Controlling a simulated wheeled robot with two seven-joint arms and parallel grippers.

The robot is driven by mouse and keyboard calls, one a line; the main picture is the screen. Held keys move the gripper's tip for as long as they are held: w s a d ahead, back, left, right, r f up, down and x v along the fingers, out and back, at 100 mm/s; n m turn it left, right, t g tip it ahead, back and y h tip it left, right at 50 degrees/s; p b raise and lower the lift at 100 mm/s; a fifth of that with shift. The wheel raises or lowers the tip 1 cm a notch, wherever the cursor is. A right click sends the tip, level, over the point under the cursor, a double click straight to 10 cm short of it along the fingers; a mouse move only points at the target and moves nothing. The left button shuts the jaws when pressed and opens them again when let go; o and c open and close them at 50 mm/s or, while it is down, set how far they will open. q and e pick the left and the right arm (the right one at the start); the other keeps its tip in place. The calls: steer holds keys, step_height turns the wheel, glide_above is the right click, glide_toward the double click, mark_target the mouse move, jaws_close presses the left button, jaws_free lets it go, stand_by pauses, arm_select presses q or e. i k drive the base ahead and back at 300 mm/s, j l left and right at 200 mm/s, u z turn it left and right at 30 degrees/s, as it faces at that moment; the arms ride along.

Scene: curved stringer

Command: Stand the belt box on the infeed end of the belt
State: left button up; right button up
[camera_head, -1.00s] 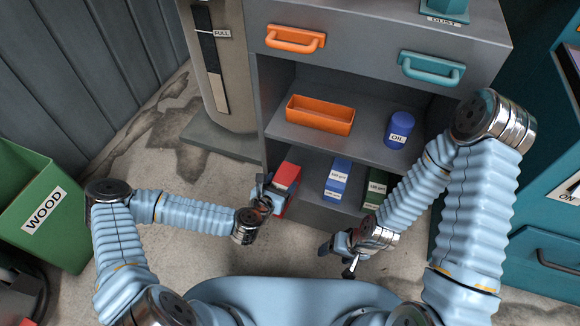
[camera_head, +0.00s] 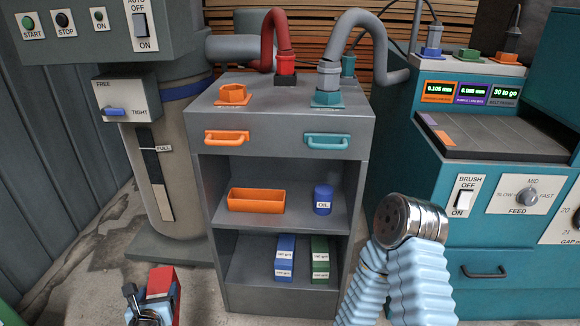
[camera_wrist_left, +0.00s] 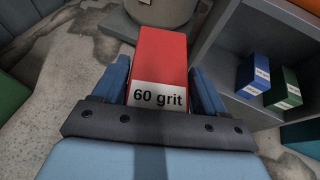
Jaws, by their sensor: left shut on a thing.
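A red box (camera_head: 162,284) with a white "60 grit" label is between the fingers of my left gripper (camera_head: 150,304), at the bottom left of the head view. In the left wrist view the red box (camera_wrist_left: 159,66) stands out beyond the blue fingers of my left gripper (camera_wrist_left: 158,90), which is shut on it. It is clear of the cabinet. The dark belt (camera_head: 490,128) lies on top of the teal machine (camera_head: 420,215) at the right. Part of my right arm shows, but its gripper is out of view.
The grey cabinet (camera_head: 285,170) stands in the middle. Its lower shelf holds a blue box (camera_head: 285,258) and a green box (camera_head: 319,260). Its upper shelf holds an orange tray (camera_head: 256,201) and an oil can (camera_head: 323,200). Small displays (camera_head: 470,92) stand behind the belt.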

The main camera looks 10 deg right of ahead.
mark_target(477, 130)
steer(key=k+l+z, duration=0.45)
steer(key=l, duration=0.15)
steer(key=l+z, duration=0.25)
steer(key=k+l, duration=0.05)
